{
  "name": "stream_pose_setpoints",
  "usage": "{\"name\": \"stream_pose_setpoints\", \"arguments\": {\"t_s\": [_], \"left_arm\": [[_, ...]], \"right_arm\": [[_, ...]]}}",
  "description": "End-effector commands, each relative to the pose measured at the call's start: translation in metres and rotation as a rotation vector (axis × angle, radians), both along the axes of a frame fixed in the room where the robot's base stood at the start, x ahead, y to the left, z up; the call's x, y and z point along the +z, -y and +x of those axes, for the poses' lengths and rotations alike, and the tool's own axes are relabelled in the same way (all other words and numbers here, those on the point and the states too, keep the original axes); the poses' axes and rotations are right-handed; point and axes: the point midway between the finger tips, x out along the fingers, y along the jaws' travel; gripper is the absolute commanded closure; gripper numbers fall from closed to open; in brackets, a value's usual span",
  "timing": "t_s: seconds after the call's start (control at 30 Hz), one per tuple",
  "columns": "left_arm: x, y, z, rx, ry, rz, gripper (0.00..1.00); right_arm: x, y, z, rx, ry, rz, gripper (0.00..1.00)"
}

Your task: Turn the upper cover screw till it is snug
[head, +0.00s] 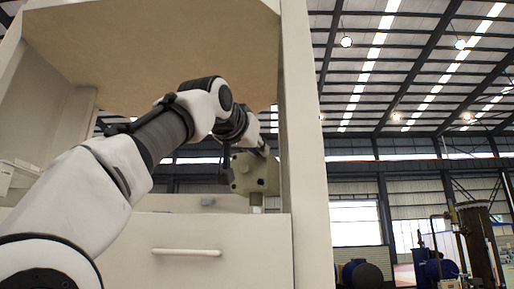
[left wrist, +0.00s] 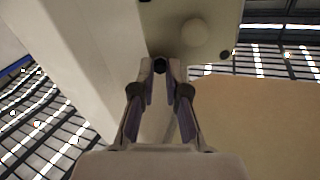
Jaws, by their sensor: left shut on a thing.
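The dispenser (head: 250,178) is a beige block with small dark spots on its face, standing inside the cabinet. My left gripper (head: 264,150) is at its upper right corner, small and partly hidden in the head view. In the left wrist view the dispenser's pale cover (left wrist: 208,18) has a round bump. My left gripper (left wrist: 161,72) has its two fingertips closed around a dark screw head (left wrist: 160,64) at the cover's edge. Another dark screw (left wrist: 224,55) sits at a separate corner of the cover, apart from the fingers. How deep the held screw sits cannot be seen.
A cream cabinet frames the dispenser, with an upright post (head: 303,150) close on the right and a panel (head: 150,50) overhead. A drawer front with a handle (head: 186,252) is below.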

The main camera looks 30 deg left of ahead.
Motion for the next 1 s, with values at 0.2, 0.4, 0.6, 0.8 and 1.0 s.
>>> {"name": "stream_pose_setpoints", "arguments": {"t_s": [0.2, 0.4, 0.6, 0.8, 1.0], "left_arm": [[0.0021, -0.0001, -0.0009, 0.001, 0.002, 0.024, 1.00], [0.0019, -0.0002, -0.0009, 0.000, 0.000, 0.024, 1.00], [0.0015, -0.0001, -0.0005, 0.000, -0.001, 0.023, 0.61], [0.0005, -0.0001, -0.0002, 0.000, -0.003, 0.022, 0.61], [0.0001, 0.0000, 0.0000, 0.000, -0.004, 0.022, 0.61]], "right_arm": [[0.0004, 0.0000, 0.0000, 0.000, 0.000, 0.000, 0.46], [0.0004, 0.0000, 0.0000, 0.000, 0.000, 0.000, 0.46], [0.0003, 0.0000, 0.0000, 0.000, 0.000, 0.000, 0.46], [0.0001, 0.0000, 0.0000, 0.000, 0.000, 0.000, 0.46], [0.0001, 0.0000, 0.0000, 0.000, 0.000, 0.000, 0.46]]}}
